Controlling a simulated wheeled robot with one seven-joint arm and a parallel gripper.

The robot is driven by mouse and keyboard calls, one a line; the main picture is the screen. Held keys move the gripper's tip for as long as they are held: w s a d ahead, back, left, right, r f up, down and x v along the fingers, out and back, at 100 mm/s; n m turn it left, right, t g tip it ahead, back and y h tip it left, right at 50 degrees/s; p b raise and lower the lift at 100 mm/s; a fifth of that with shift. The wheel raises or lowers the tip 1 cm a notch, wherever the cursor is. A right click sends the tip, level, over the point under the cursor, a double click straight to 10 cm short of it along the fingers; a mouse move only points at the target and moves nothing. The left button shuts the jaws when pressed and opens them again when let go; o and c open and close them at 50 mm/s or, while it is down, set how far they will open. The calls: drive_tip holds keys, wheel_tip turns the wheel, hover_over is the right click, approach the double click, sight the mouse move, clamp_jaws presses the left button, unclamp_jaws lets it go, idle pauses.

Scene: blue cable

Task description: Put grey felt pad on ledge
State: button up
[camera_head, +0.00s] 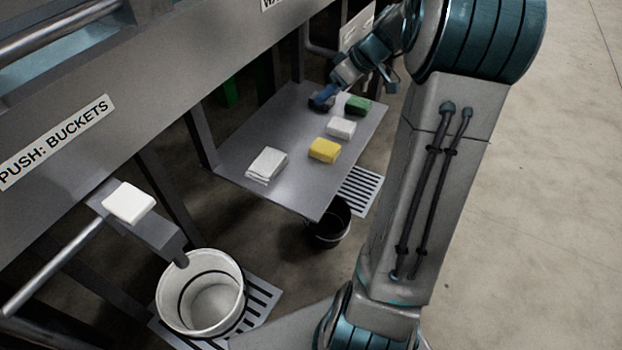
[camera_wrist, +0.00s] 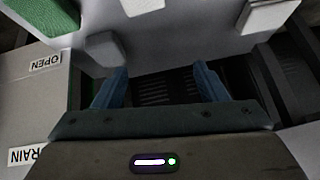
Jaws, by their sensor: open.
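My gripper (camera_head: 322,98) is at the far end of the low grey table, beside a pale piece (camera_head: 341,102). In the wrist view its two blue fingers (camera_wrist: 158,80) are apart, with nothing held between them. A pale grey pad (camera_wrist: 105,47) lies at the table edge near the left fingertip; it may be the grey felt pad, but I cannot be sure. A narrow grey ledge (camera_head: 155,236) juts out at the left in the head view, with a white block (camera_head: 128,202) on it.
The table (camera_head: 240,140) also holds a green block (camera_head: 358,106), a white block (camera_head: 341,128), a yellow block (camera_head: 324,150) and a folded white cloth (camera_head: 266,165). A white bucket (camera_head: 202,292) stands below the ledge; a black bucket (camera_head: 328,225) is under the table.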

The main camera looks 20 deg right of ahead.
drive_tip(key=s+a+m+g+h, duration=0.2)
drive_tip(key=s+a+g, duration=0.1)
drive_tip(key=s+a, duration=0.8)
drive_tip(key=s+a+f+m+h, duration=0.1)
drive_tip(key=s+a+m, duration=0.1)
drive_tip(key=s, duration=0.5)
drive_tip(key=s+a+f+m+h, duration=0.1)
drive_tip(key=s+a+m+h, duration=0.1)
drive_tip(key=s+a, duration=0.2)
drive_tip(key=s, duration=0.2)
drive_tip(key=shift+s+f+g, duration=0.35)
drive_tip(key=shift+s+g, duration=0.05)
